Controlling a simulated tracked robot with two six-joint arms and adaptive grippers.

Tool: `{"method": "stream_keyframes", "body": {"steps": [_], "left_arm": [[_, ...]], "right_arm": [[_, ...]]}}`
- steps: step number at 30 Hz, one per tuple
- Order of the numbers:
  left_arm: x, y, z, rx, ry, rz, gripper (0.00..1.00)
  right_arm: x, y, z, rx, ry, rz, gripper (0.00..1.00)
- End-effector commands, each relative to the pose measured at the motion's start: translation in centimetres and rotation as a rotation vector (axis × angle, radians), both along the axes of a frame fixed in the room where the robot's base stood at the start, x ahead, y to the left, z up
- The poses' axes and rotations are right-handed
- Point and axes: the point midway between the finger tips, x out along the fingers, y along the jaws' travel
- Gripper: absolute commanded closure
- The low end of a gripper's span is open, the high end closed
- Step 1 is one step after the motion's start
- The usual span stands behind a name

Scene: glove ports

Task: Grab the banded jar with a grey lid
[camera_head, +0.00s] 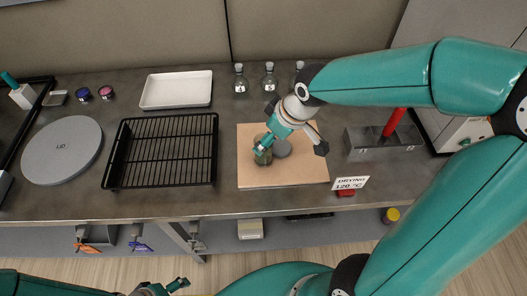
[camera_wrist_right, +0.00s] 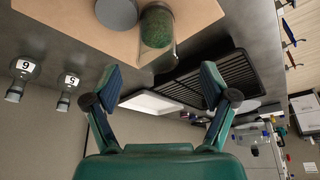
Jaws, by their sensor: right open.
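A clear jar with green contents (camera_wrist_right: 157,28) stands on the tan board, ahead of the gap between my right fingers in the right wrist view. A round grey lid or disc (camera_wrist_right: 117,12) is beside it; whether it tops a jar or lies loose is unclear. I cannot make out a band. My right gripper (camera_wrist_right: 160,80) is open and empty, short of the jar. My left gripper (camera_head: 178,285) is at the bottom edge, too small to read.
The tan board (camera_head: 308,178) lies on a dark bench. Small flasks (camera_head: 240,79) stand behind.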

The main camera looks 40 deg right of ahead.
Motion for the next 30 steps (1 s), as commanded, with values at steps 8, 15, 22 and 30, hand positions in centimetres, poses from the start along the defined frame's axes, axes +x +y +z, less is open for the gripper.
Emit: {"method": "stream_keyframes", "body": {"steps": [8, 15, 22, 30], "left_arm": [[0.0, 0.0, -0.1, 0.0, 0.0, 0.0, 0.18], [0.0, 0.0, 0.3, 0.0, 0.0, 0.0, 0.18], [0.0, 0.0, -0.1, 0.0, 0.0, 0.0, 0.18], [0.0, 0.0, -0.1, 0.0, 0.0, 0.0, 0.18]], "right_arm": [[0.8, 0.2, -2.1, 0.001, 0.0, -0.002, 0.16], [2.0, 0.1, -4.8, 0.001, 0.005, -0.001, 0.16], [2.7, 0.3, -6.7, 0.002, 0.0, -0.002, 0.16], [2.8, 0.3, -6.6, 0.002, -0.002, -0.003, 0.28]]}}
